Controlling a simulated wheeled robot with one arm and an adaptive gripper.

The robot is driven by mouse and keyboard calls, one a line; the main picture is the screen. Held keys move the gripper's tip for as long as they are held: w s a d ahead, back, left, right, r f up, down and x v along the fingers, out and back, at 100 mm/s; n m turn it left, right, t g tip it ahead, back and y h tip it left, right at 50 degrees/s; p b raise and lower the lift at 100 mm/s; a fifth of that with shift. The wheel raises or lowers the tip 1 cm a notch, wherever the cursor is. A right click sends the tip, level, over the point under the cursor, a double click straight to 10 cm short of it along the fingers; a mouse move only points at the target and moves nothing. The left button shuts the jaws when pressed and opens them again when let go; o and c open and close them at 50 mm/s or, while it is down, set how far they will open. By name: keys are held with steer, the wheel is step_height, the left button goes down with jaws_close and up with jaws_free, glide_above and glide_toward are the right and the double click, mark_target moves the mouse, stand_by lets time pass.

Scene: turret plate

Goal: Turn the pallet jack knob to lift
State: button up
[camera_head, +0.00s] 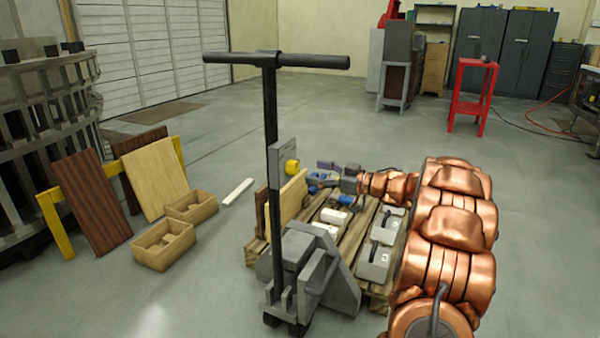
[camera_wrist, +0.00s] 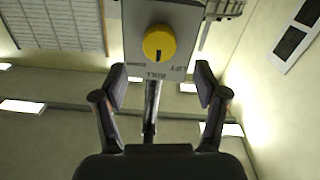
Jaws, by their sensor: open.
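The pallet jack (camera_head: 300,262) stands in front of me with a black T-shaped handle. A grey panel (camera_head: 280,185) on the handle post carries a yellow round knob (camera_head: 292,166). In the wrist view the knob (camera_wrist: 159,43) has a dark mark pointing toward the word ROLL on the panel, with LIFT lettered to one side and a third, hard-to-read word on the other. My gripper (camera_wrist: 161,85) is open, its fingers on either side of the view below the panel. They appear apart from the knob. In the head view my gripper (camera_head: 335,184) is small, right of the knob.
A wooden pallet (camera_head: 345,240) behind the jack carries grey cases (camera_head: 380,258) and other items. Wooden boxes (camera_head: 165,244) and boards (camera_head: 92,198) stand at left. A red stand (camera_head: 471,95) is at the back right. The floor between is mostly clear.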

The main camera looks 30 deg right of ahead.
mark_target(296, 169)
steer(key=shift+b+x, duration=0.35)
steer(key=shift+x, duration=2.45)
steer(key=shift+c, duration=0.2)
steer(key=c, duration=1.1)
steer(key=n+b, duration=0.1)
steer(key=n, duration=0.1)
steer(key=n+b, duration=0.1)
steer(key=n, duration=0.1)
steer(key=n+b, duration=0.1)
steer(key=n, duration=0.1)
steer(key=shift+f, duration=0.3)
steer(key=shift+r+n+b, duration=0.15)
steer(key=shift+n+b, duration=1.1)
steer(key=shift+n, duration=0.65)
